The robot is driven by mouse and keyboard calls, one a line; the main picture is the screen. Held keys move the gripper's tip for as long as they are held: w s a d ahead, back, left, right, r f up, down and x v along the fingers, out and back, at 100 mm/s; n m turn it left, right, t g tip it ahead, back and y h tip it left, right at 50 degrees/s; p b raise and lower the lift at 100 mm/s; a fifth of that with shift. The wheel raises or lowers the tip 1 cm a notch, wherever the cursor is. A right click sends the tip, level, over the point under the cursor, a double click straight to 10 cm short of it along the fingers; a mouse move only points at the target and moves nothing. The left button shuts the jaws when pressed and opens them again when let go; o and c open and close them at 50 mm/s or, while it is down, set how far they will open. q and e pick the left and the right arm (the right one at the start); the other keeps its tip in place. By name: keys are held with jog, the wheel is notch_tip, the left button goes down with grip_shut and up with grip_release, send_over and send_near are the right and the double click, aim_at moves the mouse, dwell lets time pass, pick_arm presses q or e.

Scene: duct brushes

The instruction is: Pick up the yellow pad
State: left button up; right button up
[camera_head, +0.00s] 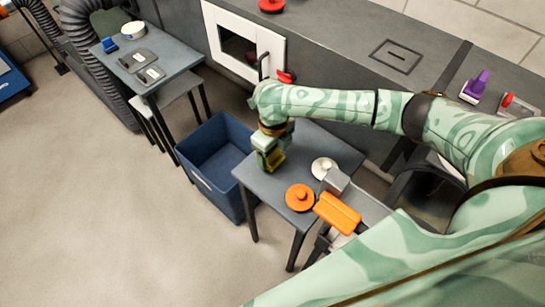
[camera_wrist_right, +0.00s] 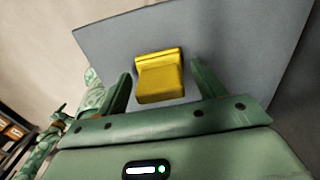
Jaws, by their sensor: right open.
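The yellow pad (camera_wrist_right: 160,78) lies on the grey table (camera_wrist_right: 230,45), between the two fingers of my right gripper (camera_wrist_right: 160,92) in the right wrist view. The fingers stand apart, with a gap on each side of the pad. In the head view my right gripper (camera_head: 271,158) is low over the left part of the same table (camera_head: 318,150), and the yellow pad (camera_head: 276,160) shows partly beside it. The gripper hides part of the pad there.
A blue bin (camera_head: 213,160) stands left of the table. A second table (camera_head: 165,62) holds several items.

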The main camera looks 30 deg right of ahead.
jog(key=shift+r, duration=0.15)
jog(key=shift+c, duration=0.3)
jog(key=c, duration=1.1)
pick_arm(q)
jog(key=shift+r, duration=0.1)
pick_arm(e)
jog(key=shift+r, duration=0.1)
jog(key=shift+r+p, duration=0.3)
notch_tip(320, 180, up, 3)
jog(key=shift+f+p, duration=0.1)
jog(key=shift+p, duration=0.75)
pick_arm(q)
jog(key=w+r+p, duration=0.3)
jog(key=r+p, duration=0.4)
jog(key=r, duration=0.2)
jog(key=shift+r+t+p, duration=0.2)
jog(key=shift+t+p, duration=0.1)
jog(key=shift+t, duration=0.1)
pick_arm(e)
jog(key=s+a+r, duration=0.8)
jog(key=s+r, duration=0.1)
jog(key=s, duration=0.2)
jog(key=shift+s+r, duration=0.2)
jog(key=shift+s, duration=0.1)
pick_arm(q)
jog(key=shift+a, duration=0.1)
